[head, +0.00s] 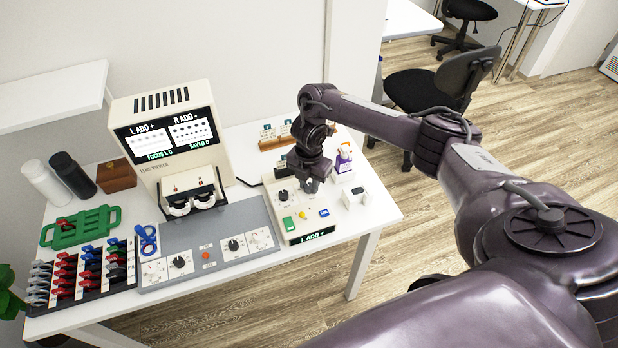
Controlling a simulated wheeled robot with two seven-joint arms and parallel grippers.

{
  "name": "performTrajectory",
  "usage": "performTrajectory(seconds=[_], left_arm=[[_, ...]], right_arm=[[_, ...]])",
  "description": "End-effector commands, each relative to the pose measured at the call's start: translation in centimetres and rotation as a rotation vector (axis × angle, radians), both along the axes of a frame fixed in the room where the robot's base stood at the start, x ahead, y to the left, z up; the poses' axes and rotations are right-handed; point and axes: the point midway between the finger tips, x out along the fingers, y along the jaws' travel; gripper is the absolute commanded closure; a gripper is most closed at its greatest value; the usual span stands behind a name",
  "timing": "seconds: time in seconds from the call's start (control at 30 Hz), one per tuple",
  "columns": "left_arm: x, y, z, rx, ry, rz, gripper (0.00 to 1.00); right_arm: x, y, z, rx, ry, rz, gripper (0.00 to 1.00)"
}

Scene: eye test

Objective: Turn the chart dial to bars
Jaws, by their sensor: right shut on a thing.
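The cream control box (332,222) stands at the right part of the white table. A black dial (283,195) on a white plate shows at its left. My right gripper (311,186) points down onto the box, just right of that dial. It is shut on what seems to be the chart dial, which its fingers mostly hide, so I cannot read its setting. The eye test machine's screen (169,135) shows dots on two panels. My left gripper is not in view.
The grey panel (208,232) with two dials and a red button lies left of the box. A white-purple bottle (343,160) and a small white device (355,196) are close right of my gripper.

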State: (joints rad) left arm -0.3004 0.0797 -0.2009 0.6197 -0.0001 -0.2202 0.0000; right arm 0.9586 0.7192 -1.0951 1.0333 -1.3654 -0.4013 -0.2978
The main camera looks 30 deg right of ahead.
Motion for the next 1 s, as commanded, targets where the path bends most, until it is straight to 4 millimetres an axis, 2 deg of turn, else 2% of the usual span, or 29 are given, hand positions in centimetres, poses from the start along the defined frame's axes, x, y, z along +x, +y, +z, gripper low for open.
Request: performTrajectory(seconds=[0.03,1.0], left_arm=[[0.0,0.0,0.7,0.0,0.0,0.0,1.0],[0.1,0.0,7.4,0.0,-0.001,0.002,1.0]], right_arm=[[0.0,0.0,0.4,-0.001,0.0,-0.047,0.98],[0.0,0.0,0.4,-0.001,-0.001,-0.941,0.98]])
